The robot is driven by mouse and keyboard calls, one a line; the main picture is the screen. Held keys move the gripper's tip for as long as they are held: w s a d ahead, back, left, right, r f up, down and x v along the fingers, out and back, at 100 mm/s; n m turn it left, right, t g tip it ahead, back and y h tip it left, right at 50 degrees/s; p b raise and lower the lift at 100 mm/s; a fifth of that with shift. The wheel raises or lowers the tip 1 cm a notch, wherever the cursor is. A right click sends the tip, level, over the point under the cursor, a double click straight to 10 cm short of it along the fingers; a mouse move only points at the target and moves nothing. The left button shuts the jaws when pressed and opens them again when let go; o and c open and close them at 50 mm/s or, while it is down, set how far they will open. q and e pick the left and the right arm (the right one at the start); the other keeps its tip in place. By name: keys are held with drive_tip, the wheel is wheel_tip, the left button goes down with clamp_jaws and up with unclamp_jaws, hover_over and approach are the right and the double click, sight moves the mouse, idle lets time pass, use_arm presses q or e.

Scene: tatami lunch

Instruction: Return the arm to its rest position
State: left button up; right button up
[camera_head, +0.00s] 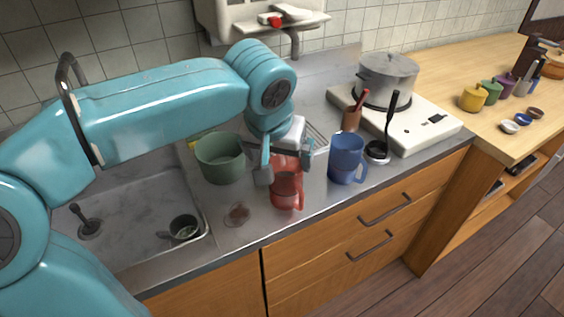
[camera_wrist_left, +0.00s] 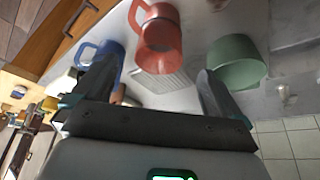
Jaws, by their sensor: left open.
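My left arm reaches in from the left over the counter in the head view. Its gripper (camera_head: 284,166) points down and is open, with its fingers apart just above and behind a red mug (camera_head: 287,188). In the left wrist view the open fingers (camera_wrist_left: 156,74) show nothing held between them. The red mug (camera_wrist_left: 160,40) stands beyond the fingertips, its handle toward the top left. A blue mug (camera_head: 346,160) stands to the right of the gripper, and a green pot (camera_head: 220,160) to the left. My right gripper is in neither view.
A sink (camera_head: 140,205) with a small dark cup (camera_head: 184,227) lies at left. A white cooktop (camera_head: 425,122) with a steel pot (camera_head: 386,80), a ladle (camera_head: 378,150) and a brown cup (camera_head: 351,119) stand at right. A wall shelf (camera_head: 270,25) is behind the arm.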

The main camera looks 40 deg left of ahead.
use_arm(q)
drive_tip(key=shift+v, duration=0.95)
drive_tip(key=shift+s+f, duration=0.15)
